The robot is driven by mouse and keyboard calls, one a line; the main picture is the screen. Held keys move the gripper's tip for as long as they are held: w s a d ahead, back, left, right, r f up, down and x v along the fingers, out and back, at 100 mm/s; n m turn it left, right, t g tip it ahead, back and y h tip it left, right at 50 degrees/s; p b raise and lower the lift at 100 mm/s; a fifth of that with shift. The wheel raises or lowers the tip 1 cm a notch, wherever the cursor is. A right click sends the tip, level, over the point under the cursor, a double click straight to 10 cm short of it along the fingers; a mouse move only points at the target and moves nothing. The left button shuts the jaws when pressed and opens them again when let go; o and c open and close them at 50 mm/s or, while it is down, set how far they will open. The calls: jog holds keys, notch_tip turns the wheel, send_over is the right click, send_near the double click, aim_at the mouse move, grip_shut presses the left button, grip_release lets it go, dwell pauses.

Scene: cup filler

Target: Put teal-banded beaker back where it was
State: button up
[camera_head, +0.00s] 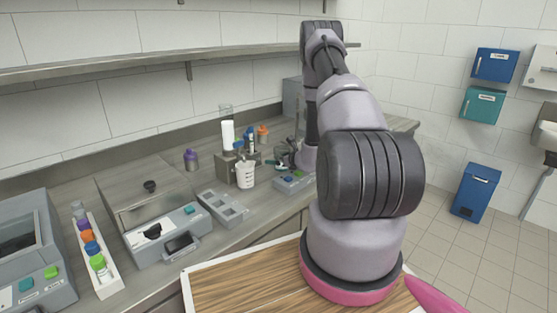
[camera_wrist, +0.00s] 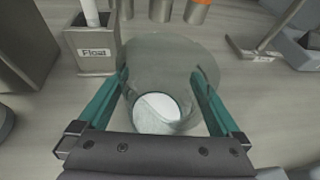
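In the wrist view my gripper (camera_wrist: 158,76) has its two teal fingers on opposite sides of a clear beaker (camera_wrist: 170,52), against its walls. I look down into the beaker past its wide rim to a pale round bottom. No teal band can be told apart from the teal fingers. In the head view my arm hides most of the gripper. A pale beaker with dark marks (camera_head: 246,176) shows there in front of a grey holder; I cannot tell if it is the same one.
A grey box labelled "Float" (camera_wrist: 93,55) holds a white cylinder just left of the beaker.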

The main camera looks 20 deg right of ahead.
jog(key=shift+s+f, duration=0.4)
jog(key=shift+f, duration=0.15)
jog(key=shift+w+r, duration=0.1)
jog(key=shift+r, duration=0.15)
jog(key=v, duration=0.6)
jog(key=r+v, duration=0.1)
jog(key=v, duration=0.5)
jog(key=shift+w, duration=0.3)
jog(key=s+a+r+n+g+y, duration=0.2)
jog(key=a+r+n+g+y, duration=0.15)
jog(key=a+r+n, duration=0.55)
jog(key=s+a+r+n+g+y, duration=0.25)
jog(key=a+r+n+y, duration=0.25)
jog(key=a+r, duration=0.85)
jog(key=s+a+r+n+g+h, duration=0.1)
jog(key=s+r+n+g+h, duration=0.1)
jog(key=s+r+n, duration=0.55)
jog(key=s+a+r+n+g+h, duration=0.1)
jog(key=s+r+n+h, duration=0.25)
jog(key=s, duration=0.65)
jog(key=s+d+r+n+t+h, duration=0.2)
jog(key=s+d+r+n+h, duration=0.1)
jog(key=s+r+n, duration=0.1)
jog(key=shift+s+d+r+t, duration=0.4)
jog(key=shift+s+r, duration=0.15)
jog(key=shift+r, duration=0.25)
